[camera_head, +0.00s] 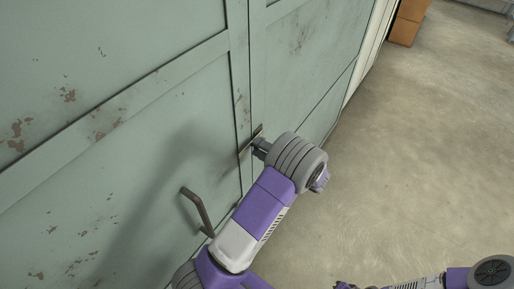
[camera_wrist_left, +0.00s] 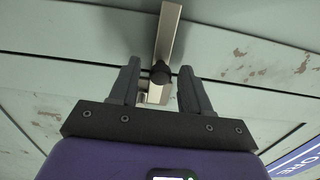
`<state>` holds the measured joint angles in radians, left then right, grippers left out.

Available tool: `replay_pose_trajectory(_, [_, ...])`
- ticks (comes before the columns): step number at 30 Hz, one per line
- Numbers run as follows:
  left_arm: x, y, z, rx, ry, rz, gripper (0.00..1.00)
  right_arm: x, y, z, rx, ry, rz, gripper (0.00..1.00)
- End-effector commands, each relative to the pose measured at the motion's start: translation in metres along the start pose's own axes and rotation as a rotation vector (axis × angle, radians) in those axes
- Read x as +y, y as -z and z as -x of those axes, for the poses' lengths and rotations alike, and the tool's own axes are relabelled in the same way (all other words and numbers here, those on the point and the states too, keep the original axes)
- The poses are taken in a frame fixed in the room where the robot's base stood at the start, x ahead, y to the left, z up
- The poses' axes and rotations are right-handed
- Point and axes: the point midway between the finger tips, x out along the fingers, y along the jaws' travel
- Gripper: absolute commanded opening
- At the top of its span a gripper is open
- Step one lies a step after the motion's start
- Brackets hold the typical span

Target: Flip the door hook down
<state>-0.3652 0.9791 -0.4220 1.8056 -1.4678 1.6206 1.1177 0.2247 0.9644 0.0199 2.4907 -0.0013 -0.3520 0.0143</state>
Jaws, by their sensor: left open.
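The door hook (camera_head: 258,131) is a thin metal bar across the seam between the two pale green door panels, partly hidden by my left gripper in the head view. In the left wrist view the hook (camera_wrist_left: 168,35) is a light metal bar with a dark round knob (camera_wrist_left: 160,73). My left gripper (camera_head: 260,147) is at the hook. Its open fingers (camera_wrist_left: 160,88) stand on either side of the knob and the bar's lower end, with gaps on both sides. My right gripper (camera_head: 345,285) shows only partly at the bottom edge; its jaws are unclear.
A dark door handle (camera_head: 197,208) sticks out from the left door panel (camera_head: 120,170), left of my left forearm. Cardboard boxes (camera_head: 408,22) stand beyond the doors at the top right. The concrete floor (camera_head: 430,130) to the right is clear.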

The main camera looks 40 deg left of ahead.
Motion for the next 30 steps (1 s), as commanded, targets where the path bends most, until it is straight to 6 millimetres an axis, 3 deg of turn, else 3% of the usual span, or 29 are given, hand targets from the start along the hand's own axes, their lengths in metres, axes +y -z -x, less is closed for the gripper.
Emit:
replay_pose_trajectory(6, [0.002, 0.0, 0.039, 0.004, -0.002, 0.0, 0.47, 0.004, 0.0, -0.01, 0.0, 0.0, 0.0, 0.0])
replay_pose_trajectory(12, [0.001, 0.0, 0.058, 0.001, -0.001, -0.001, 0.47, 0.005, 0.001, -0.013, 0.0, 0.0, 0.0, 0.0])
replay_pose_trajectory(30, [0.007, -0.002, 0.058, -0.005, -0.017, -0.017, 0.47, 0.005, 0.001, -0.013, 0.0, 0.0, 0.0, 0.0])
